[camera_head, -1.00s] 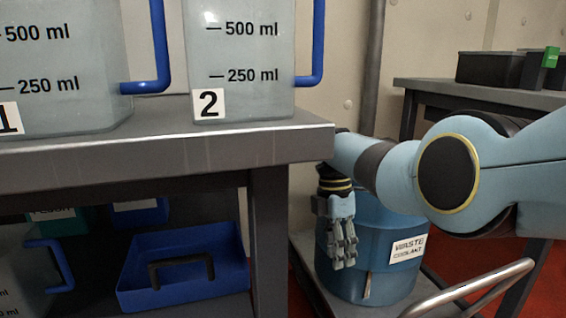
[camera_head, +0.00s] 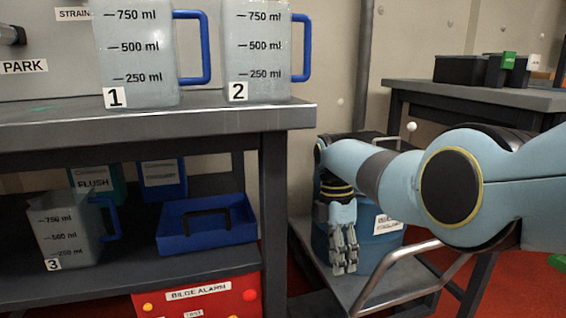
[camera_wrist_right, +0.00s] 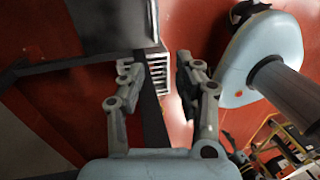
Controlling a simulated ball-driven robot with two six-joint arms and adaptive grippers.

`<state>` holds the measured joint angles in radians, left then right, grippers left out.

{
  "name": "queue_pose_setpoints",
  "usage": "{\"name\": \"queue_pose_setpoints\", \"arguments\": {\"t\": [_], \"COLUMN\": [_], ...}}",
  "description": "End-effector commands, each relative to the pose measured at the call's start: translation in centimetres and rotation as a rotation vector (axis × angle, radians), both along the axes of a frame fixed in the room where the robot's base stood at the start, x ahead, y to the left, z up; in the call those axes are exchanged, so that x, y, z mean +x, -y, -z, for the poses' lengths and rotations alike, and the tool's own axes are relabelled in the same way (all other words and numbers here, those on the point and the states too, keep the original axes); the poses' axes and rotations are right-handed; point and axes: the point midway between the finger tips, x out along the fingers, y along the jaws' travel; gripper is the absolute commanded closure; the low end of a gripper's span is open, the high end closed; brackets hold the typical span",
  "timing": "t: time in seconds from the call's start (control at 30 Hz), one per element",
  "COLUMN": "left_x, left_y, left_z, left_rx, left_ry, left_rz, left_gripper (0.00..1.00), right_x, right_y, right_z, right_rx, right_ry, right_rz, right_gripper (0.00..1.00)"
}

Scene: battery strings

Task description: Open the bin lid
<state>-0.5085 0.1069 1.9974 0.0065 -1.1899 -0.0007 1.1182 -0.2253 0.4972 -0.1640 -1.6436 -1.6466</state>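The blue bin (camera_head: 388,243) with a white label, partly covered by my arm, stands on a grey cart behind my right arm. Its top is mostly hidden; a dark rim shows above the arm, so I cannot tell how the lid sits. My right gripper (camera_head: 343,252) hangs pointing down in front of the bin's left side. I cannot tell whether it touches the bin. In the right wrist view its two fingers (camera_wrist_right: 158,68) are apart with nothing between them, above a red floor. My left gripper is not in view.
A grey bench (camera_head: 200,117) at left holds jug 1 (camera_head: 135,62) and jug 2 (camera_head: 257,60). Its lower shelf holds jug 3 (camera_head: 65,235) and a blue tray (camera_head: 225,236). The cart's bent rail (camera_head: 390,268) runs in front of the bin. A white ball (camera_head: 411,127) shows behind my arm.

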Motion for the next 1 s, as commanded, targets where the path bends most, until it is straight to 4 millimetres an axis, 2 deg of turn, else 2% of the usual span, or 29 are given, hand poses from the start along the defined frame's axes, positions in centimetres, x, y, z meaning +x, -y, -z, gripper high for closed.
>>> {"name": "queue_pose_setpoints", "arguments": {"t": [0.37,0.57,0.67,0.77,0.83,0.9,1.0], "left_x": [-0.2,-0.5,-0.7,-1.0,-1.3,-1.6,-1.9], "left_y": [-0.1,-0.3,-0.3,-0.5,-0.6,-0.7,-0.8], "left_z": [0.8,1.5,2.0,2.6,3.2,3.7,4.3], "left_rx": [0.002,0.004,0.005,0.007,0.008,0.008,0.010], "left_ry": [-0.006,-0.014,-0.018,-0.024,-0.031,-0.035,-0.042], "left_rz": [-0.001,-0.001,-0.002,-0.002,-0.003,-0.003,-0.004], "left_gripper": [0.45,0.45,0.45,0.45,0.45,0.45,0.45], "right_x": [-3.4,-7.6,-11.0,-16.1,-20.5,-24.9,-30.1], "right_y": [2.2,4.6,6.4,8.8,10.7,12.5,14.3], "right_z": [6.8,12.6,15.9,19.6,21.9,23.3,24.2], "right_rx": [-0.009,-0.031,-0.049,-0.079,-0.103,-0.123,-0.141], "right_ry": [0.029,0.059,0.080,0.111,0.142,0.175,0.214], "right_rz": [0.239,0.468,0.620,0.817,0.974,1.123,1.290], "right_gripper": [0.67,0.67,0.67,0.67,0.67,0.67,0.67]}}
